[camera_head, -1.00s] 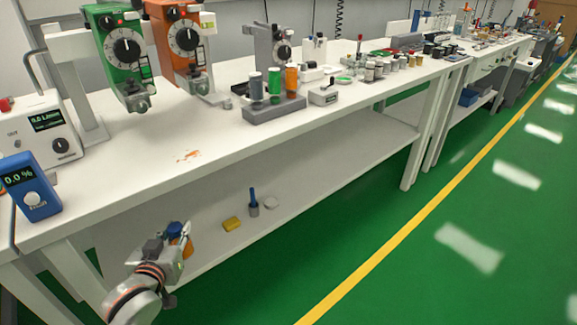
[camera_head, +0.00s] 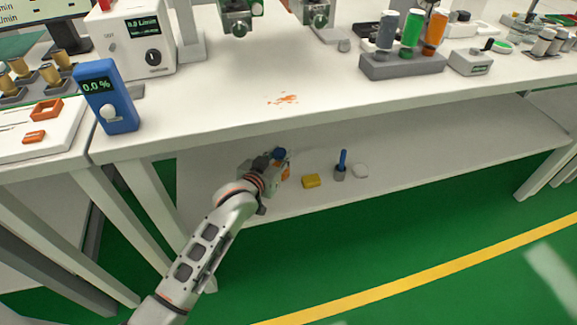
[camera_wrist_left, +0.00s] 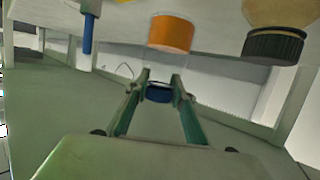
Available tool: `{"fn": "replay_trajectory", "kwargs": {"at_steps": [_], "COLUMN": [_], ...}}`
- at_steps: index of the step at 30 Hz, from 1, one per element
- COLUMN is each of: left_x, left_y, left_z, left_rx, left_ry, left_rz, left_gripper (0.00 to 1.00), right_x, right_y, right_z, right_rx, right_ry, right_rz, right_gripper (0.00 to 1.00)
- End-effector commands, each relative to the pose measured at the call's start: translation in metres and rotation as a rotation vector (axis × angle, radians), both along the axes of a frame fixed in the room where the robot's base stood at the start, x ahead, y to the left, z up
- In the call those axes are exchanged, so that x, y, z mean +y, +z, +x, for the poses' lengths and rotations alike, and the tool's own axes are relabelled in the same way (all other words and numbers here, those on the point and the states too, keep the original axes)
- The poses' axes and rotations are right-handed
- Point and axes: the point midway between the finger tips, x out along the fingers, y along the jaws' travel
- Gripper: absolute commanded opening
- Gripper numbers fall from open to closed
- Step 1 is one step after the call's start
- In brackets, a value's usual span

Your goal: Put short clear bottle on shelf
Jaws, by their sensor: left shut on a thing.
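My left gripper (camera_head: 280,160) is at the lower shelf (camera_head: 440,155) under the white bench. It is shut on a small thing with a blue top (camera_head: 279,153). That blue top also shows between the fingertips in the left wrist view (camera_wrist_left: 158,93). The rest of the held thing is hard to make out, so I cannot tell whether it is the short clear bottle. Orange (camera_head: 286,173) shows right beside the gripper. My right gripper is in neither view.
On the shelf are a yellow block (camera_head: 311,181), a grey cup with a blue stick (camera_head: 341,168) and a pale round thing (camera_head: 361,170). The wrist view shows an orange cylinder (camera_wrist_left: 172,33) and a black-capped bottle (camera_wrist_left: 274,46). The shelf's right part is clear.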

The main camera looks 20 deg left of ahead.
Motion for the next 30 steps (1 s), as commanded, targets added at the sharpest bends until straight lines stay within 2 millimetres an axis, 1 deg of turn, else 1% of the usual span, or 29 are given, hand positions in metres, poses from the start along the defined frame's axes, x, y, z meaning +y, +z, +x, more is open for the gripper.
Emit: {"fn": "replay_trajectory", "kwargs": {"at_steps": [1, 3, 8, 13, 15, 19, 22, 26, 27, 29, 30], "left_x": [0.0, 0.0, 0.0, 0.0, 0.0, 0.0, 0.0, 0.0, 0.0, 0.0, 0.0], "left_y": [-0.025, -0.032, -0.041, -0.067, -0.07, -0.064, -0.063, -0.066, -0.067, -0.066, -0.066], "left_z": [-0.004, -0.003, -0.002, -0.003, -0.003, -0.001, 0.0, 0.0, 0.0, 0.0, 0.0], "left_rx": [0.016, 0.014, 0.008, 0.012, 0.009, 0.001, 0.0, 0.0, 0.001, 0.0, 0.0], "left_ry": [-0.001, 0.0, -0.001, 0.0, 0.0, 0.0, 0.0, 0.0, 0.0, 0.0, 0.0], "left_rz": [0.0, 0.001, -0.001, 0.001, 0.0, 0.0, 0.0, -0.001, -0.001, 0.0, 0.0], "left_gripper": [0.0, 0.0, 0.0, 0.0, 0.0, 0.0, 0.0, 0.0, 0.26, 0.41, 0.41], "right_x": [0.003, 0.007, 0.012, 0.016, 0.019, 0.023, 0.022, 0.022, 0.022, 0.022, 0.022], "right_y": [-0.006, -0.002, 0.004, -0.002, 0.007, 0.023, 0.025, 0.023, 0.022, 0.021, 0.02], "right_z": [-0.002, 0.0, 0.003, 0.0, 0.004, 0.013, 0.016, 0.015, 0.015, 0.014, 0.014], "right_rx": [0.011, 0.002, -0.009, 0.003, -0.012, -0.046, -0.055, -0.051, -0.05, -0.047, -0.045], "right_ry": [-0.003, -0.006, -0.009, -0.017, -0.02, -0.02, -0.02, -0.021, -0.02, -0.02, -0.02], "right_rz": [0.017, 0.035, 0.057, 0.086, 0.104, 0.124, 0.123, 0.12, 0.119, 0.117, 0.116], "right_gripper": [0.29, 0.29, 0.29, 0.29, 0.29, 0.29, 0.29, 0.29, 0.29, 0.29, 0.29]}}
